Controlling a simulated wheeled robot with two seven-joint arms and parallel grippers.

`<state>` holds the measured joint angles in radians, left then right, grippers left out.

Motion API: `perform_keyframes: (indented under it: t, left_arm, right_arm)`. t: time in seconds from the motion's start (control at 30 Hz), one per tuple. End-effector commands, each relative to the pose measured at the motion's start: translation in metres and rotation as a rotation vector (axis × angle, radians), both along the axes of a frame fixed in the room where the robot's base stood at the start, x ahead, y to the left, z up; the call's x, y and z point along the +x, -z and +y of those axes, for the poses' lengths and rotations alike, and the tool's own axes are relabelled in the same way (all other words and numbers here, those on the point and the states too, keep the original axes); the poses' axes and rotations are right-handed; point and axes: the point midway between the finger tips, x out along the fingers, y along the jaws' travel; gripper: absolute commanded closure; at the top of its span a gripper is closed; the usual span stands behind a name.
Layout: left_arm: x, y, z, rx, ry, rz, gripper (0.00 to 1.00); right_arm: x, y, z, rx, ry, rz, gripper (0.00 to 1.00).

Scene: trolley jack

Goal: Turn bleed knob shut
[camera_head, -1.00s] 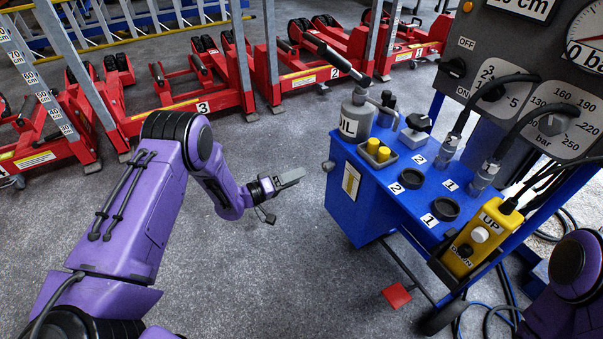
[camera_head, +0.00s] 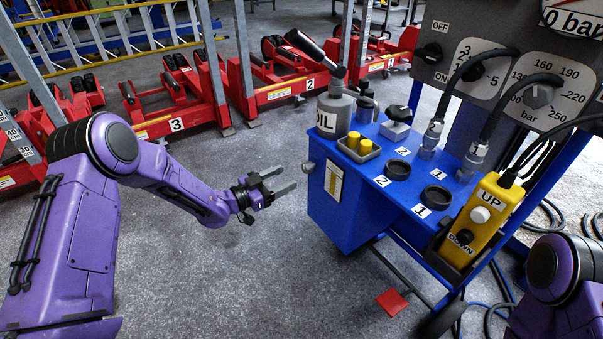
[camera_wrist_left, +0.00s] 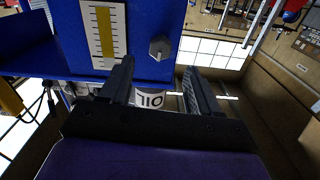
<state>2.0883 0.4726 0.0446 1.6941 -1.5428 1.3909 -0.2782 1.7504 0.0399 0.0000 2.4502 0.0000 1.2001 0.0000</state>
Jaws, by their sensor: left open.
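The bleed knob (camera_wrist_left: 160,46) is a small grey knob on the blue panel in the left wrist view, above the gap between my fingertips. In the head view a small grey knob (camera_head: 309,166) sticks out of the left side of the blue cabinet (camera_head: 318,211). My left gripper (camera_head: 288,179) is open and empty, just left of this knob and apart from it, with its fingers pointing toward the cabinet. Its two dark fingers (camera_wrist_left: 158,69) also show in the left wrist view. My right gripper is out of view; only part of that arm shows at lower right.
An OIL bottle (camera_head: 335,115), yellow caps (camera_head: 360,144) and black cups (camera_head: 398,170) stand on the cabinet top. A yellow UP/DOWN pendant (camera_head: 481,220) hangs at its front. Red jacks (camera_head: 275,85) stand behind. The floor left of the cabinet is clear.

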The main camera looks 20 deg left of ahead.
Motion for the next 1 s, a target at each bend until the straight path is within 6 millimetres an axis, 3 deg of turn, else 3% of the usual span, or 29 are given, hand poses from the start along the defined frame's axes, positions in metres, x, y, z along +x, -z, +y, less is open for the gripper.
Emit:
perform_keyframes:
  t: [0.3, 0.67, 0.83, 1.0]
  left_arm:
    - [0.049, 0.003, -0.038, -0.001, 0.000, 0.001, 0.38]
    - [0.056, 0.000, -0.044, -0.003, -0.001, 0.002, 0.38]
    - [0.056, 0.000, -0.044, -0.002, -0.001, 0.002, 0.93]
    - [0.056, -0.002, -0.044, -0.021, 0.000, 0.018, 0.94]
  right_arm:
    - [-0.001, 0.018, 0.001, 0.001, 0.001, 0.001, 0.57]
    - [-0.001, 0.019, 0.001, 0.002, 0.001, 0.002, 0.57]
    - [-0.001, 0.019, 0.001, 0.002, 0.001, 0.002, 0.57]
    - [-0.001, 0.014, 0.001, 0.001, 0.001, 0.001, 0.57]
